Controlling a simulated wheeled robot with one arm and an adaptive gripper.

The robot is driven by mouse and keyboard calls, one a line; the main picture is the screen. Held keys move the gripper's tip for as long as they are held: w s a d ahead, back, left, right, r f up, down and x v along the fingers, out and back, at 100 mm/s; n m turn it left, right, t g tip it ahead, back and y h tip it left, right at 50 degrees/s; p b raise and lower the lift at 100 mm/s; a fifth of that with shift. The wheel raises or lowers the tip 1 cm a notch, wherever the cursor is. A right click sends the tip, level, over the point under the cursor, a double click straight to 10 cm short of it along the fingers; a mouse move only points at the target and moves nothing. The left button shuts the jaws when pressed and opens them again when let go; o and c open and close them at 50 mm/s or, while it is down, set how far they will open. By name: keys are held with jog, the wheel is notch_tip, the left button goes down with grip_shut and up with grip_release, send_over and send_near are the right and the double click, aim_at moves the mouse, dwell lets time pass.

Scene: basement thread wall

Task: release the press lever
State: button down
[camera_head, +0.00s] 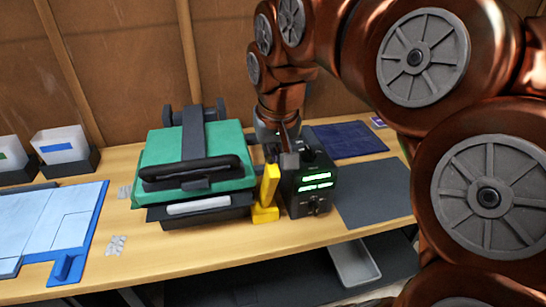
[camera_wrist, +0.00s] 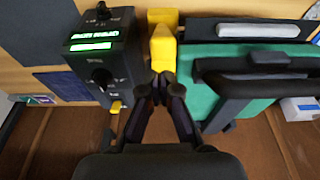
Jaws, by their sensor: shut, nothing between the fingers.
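The press has a green top plate (camera_head: 190,155), which lies down over its dark base, with a black handle bar (camera_head: 193,172) across its front. The press is also at the right of the wrist view (camera_wrist: 240,70). A yellow lever-like piece (camera_head: 268,188) stands between the press and the black control box; it also shows in the wrist view (camera_wrist: 163,48). My gripper (camera_head: 291,158) is above the gap between press and box. In the wrist view, its fingertips (camera_wrist: 161,84) are together and empty, close to the yellow piece's end. I cannot tell whether they touch it.
The black control box (camera_head: 310,185), with green lit displays, stands right of the yellow piece, close to my gripper. A dark mat (camera_head: 373,190) and a blue mat (camera_head: 348,140) lie further right. A blue-and-white board (camera_head: 50,225) and white bins (camera_head: 60,146) are at left.

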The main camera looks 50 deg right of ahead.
aim_at(278, 177)
jog(key=shift+s+a+f+b, duration=0.45)
jog(key=shift+s+b, duration=0.1)
jog(key=shift+s, duration=0.15)
jog(key=shift+s+a+f+b, duration=0.45)
jog(key=shift+s+b, duration=0.2)
jog(key=shift+s, duration=0.05)
jog(key=shift+s+f, duration=0.15)
jog(key=shift+s+a+f, duration=0.15)
jog(key=shift+s+f, duration=0.1)
jog(key=shift+f, duration=0.15)
jog(key=shift+r, duration=0.1)
jog(key=w+r, duration=0.1)
jog(key=w+d+r, duration=0.1)
jog(key=r, duration=0.1)
jog(key=w+d+r, duration=0.1)
jog(key=shift+r, duration=0.2)
jog(key=v, duration=0.9)
jog(key=shift+s+a+f, duration=0.15)
jog(key=shift+s+a, duration=0.2)
